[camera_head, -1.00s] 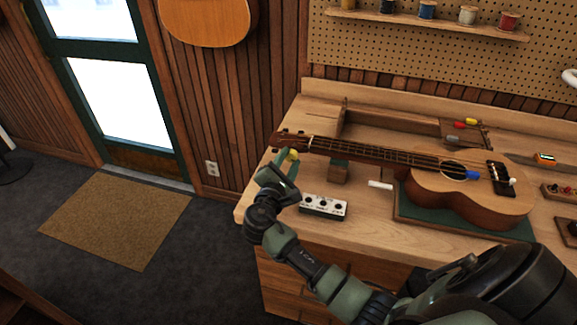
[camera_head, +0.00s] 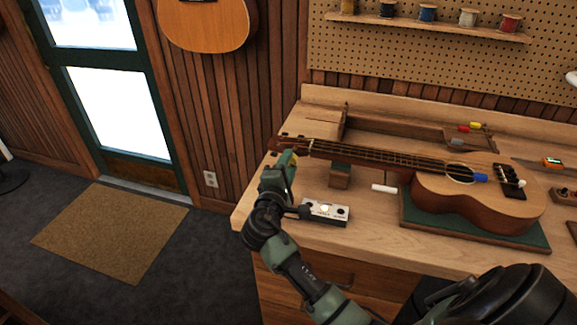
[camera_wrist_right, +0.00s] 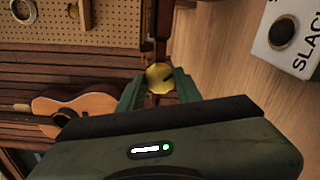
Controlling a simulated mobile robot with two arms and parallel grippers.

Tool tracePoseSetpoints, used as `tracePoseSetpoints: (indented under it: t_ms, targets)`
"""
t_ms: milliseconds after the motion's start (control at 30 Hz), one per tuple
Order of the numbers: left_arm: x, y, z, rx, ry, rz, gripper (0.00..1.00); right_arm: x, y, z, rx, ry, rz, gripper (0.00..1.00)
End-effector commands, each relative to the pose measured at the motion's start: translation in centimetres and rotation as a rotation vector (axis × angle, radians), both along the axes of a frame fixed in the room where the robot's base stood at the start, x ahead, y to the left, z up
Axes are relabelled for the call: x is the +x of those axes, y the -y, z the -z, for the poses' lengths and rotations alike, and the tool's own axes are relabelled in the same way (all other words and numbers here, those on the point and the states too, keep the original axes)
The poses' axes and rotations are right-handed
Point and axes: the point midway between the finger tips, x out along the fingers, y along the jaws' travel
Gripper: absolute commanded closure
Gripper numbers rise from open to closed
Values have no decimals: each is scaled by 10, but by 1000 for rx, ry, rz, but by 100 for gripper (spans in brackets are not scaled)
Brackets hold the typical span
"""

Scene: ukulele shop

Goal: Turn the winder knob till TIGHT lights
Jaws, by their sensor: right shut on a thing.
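The ukulele (camera_head: 480,205) lies on a green-topped cradle, its neck to the left and its headstock (camera_head: 290,144) by the bench's left end. The yellow winder knob (camera_wrist_right: 158,76) shows in the right wrist view between the green fingers of my right gripper (camera_wrist_right: 158,88), which is shut on it. In the head view my right gripper (camera_head: 282,168) is at the headstock and mostly hides the knob. A white lamp box (camera_head: 338,218) stands below; a pale bright spot shows at its middle lamp. The wrist view shows its SLACK label. The TIGHT label is not readable. My left gripper is not in view.
A neck rest block (camera_head: 340,178) and a white stick (camera_head: 384,188) are on the bench (camera_head: 385,235) right of the gripper. A shallow wooden tray (camera_head: 400,133) lies behind the neck. The floor left of the bench is clear around a mat (camera_head: 110,232).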

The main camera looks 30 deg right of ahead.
Motion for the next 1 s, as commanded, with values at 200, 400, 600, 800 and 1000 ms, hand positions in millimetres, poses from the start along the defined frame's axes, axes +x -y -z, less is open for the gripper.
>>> tracePoseSetpoints:
  t_ms: [200, 400, 600, 800, 1000]
  targets:
    - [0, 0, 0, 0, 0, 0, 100, 0, 0, 1, 3, 0, 0, 100]
    - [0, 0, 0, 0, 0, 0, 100, 0, 0, 1, 2, -1, 0, 44]
    - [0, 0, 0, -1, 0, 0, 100, 0, 0, 0, 2, 0, -1, 44]
    - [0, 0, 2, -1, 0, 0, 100, -4, -6, 1, 3, 1, -2, 44]
    - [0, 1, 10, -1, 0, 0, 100, -26, -31, 1, 5, 0, -3, 44]
